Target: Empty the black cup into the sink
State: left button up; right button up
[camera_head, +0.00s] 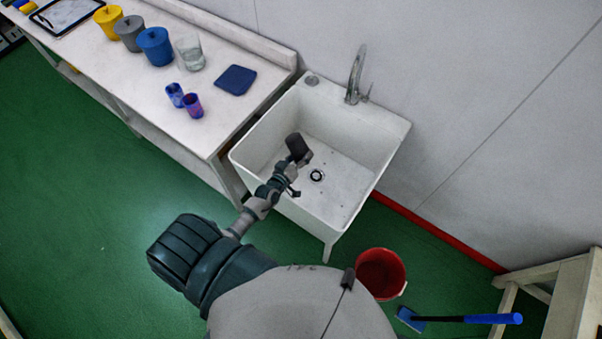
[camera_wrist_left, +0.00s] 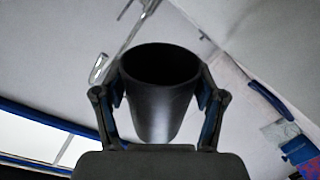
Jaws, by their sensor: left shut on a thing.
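The black cup (camera_head: 297,146) is held over the white sink (camera_head: 360,180) in the head view. My left gripper (camera_head: 301,158) is shut on it. In the left wrist view the cup (camera_wrist_left: 163,100) sits between both fingers of the left gripper (camera_wrist_left: 160,100), with its dark round opening showing at the top. The cup looks tilted in the head view; I cannot tell whether anything is inside it. The drain (camera_head: 316,175) shows in the sink floor, to the right of the gripper. My right gripper is not in view.
A faucet (camera_head: 355,78) rises at the sink's back edge. The white counter (camera_head: 235,115) to the left holds yellow, grey and blue lidded pots, a clear glass (camera_head: 190,52), two small cups and a blue pad (camera_head: 236,80). A red bucket (camera_head: 381,273) stands on the floor.

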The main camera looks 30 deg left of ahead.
aim_at(297, 156)
pick_arm(q)
jog(key=shift+a+r+n, duration=0.1)
jog(key=shift+a+n, duration=0.05)
jog(key=shift+n, duration=0.15)
jog(key=shift+w+a+f+n+g+h+b, duration=0.15)
jog(key=shift+a+f+n+h, duration=0.1)
jog(key=shift+f+n, duration=0.3)
jog(key=shift+w+a+f+n+g+h+b, duration=0.15)
jog(key=shift+f+n+h, duration=0.1)
jog(key=shift+f+n, duration=0.25)
jog(key=shift+f+p, duration=0.1)
jog(key=shift+p, duration=0.25)
jog(key=shift+a+f+n, duration=0.35)
jog(key=shift+f+n, duration=0.05)
jog(key=shift+n, duration=0.05)
